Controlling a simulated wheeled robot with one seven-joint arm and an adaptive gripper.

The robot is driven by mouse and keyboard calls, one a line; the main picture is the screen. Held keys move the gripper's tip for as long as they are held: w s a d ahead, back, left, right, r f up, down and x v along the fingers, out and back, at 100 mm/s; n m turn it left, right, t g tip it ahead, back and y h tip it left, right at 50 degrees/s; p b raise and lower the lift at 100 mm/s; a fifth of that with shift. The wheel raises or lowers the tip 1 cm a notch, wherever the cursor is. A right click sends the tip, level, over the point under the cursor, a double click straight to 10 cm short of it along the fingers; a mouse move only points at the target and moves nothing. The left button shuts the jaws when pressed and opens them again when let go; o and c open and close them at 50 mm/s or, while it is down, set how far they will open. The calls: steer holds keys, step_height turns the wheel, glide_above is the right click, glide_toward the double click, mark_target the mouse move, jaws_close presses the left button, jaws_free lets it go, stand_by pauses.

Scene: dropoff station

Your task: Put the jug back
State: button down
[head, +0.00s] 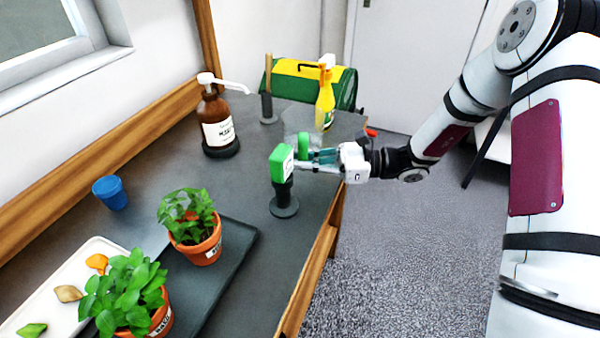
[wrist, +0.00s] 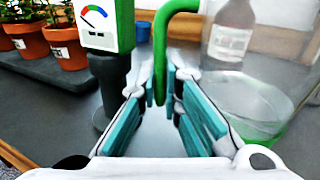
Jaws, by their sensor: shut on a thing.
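The clear jug (head: 297,120) is at the far end of the dark counter in the head view, with a green handle (head: 303,146). In the wrist view the see-through jug body (wrist: 262,75) fills the right side, and its green hooked handle (wrist: 160,55) hangs between my fingers. My gripper (head: 318,157) reaches in from the right, shut on the handle; its teal finger pads show in the wrist view (wrist: 166,105). The jug looks upright. I cannot tell whether its bottom touches the counter.
A green meter on a dark stand (head: 282,165) is close beside my gripper, on the near side. A brown pump bottle (head: 217,133), yellow spray bottle (head: 325,100) and dark post (head: 267,103) stand farther back. A blue cup (head: 110,192) and potted plants (head: 198,235) are left.

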steer(key=shift+w+a, duration=0.1)
steer(key=shift+a, duration=0.35)
steer(key=shift+f, duration=1.75)
steer(key=shift+f, duration=0.1)
steer(key=c, duration=1.8)
jaws_free()
steer(key=shift+f, duration=0.1)
steer(key=shift+o, duration=0.2)
steer(key=shift+d+r, duration=0.15)
steer(key=shift+r, duration=0.05)
steer(key=d, duration=1.1)
steer(key=shift+d+b, duration=0.35)
steer(key=shift+b, duration=0.05)
